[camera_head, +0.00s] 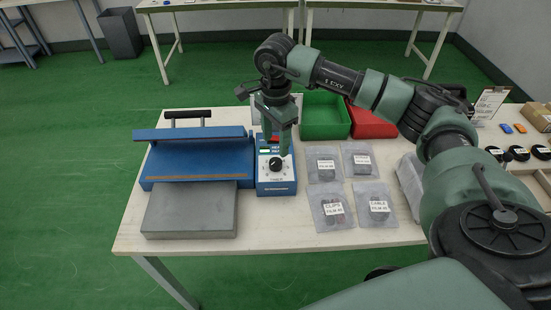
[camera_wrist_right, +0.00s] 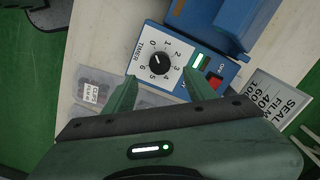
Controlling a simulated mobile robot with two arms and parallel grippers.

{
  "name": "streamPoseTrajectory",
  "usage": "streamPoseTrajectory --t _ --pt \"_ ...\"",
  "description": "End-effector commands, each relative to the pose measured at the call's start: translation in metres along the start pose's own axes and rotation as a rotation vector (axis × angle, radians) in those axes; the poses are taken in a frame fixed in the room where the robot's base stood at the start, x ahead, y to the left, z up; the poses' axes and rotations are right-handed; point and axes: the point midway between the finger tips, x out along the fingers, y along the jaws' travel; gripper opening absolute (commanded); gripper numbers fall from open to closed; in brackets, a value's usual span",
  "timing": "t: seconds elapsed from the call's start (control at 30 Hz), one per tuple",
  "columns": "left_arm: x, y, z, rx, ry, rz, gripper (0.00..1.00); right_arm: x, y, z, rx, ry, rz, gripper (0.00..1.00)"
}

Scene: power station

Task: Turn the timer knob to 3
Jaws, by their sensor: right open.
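The timer knob is a black round knob on a white dial numbered 0 to 6. It shows in the right wrist view (camera_wrist_right: 158,60) and in the head view (camera_head: 275,164). Its white mark appears to point toward the 0 side. The dial sits on a blue control box (camera_head: 275,183) on the table. My right gripper (camera_head: 277,148) is over the box, fingers pointing down. In the right wrist view its open fingers (camera_wrist_right: 159,75) stand either side of the dial's lower part, apart from the knob. My left gripper is out of view.
A blue sealer (camera_head: 190,164) with a grey plate (camera_head: 190,208) stands left of the box. Several labelled bags (camera_head: 331,206) lie to the right. Green (camera_head: 324,116) and red (camera_head: 370,124) bins are behind. The box carries a red switch (camera_wrist_right: 214,79).

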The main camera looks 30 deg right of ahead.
Motion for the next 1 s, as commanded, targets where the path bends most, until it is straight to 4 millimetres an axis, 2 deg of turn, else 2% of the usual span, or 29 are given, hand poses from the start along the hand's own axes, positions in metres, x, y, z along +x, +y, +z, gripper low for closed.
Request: streamPoseTrajectory --t 0.5,0.87,1.0 --pt "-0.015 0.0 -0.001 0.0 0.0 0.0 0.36 0.069 0.001 0.001 0.0 0.0 0.004 0.56" --pt "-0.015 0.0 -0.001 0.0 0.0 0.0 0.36 0.076 0.001 0.001 0.0 0.0 0.003 0.56" --pt "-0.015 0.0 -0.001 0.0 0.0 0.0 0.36 0.076 0.001 0.001 0.0 0.0 0.002 0.17"
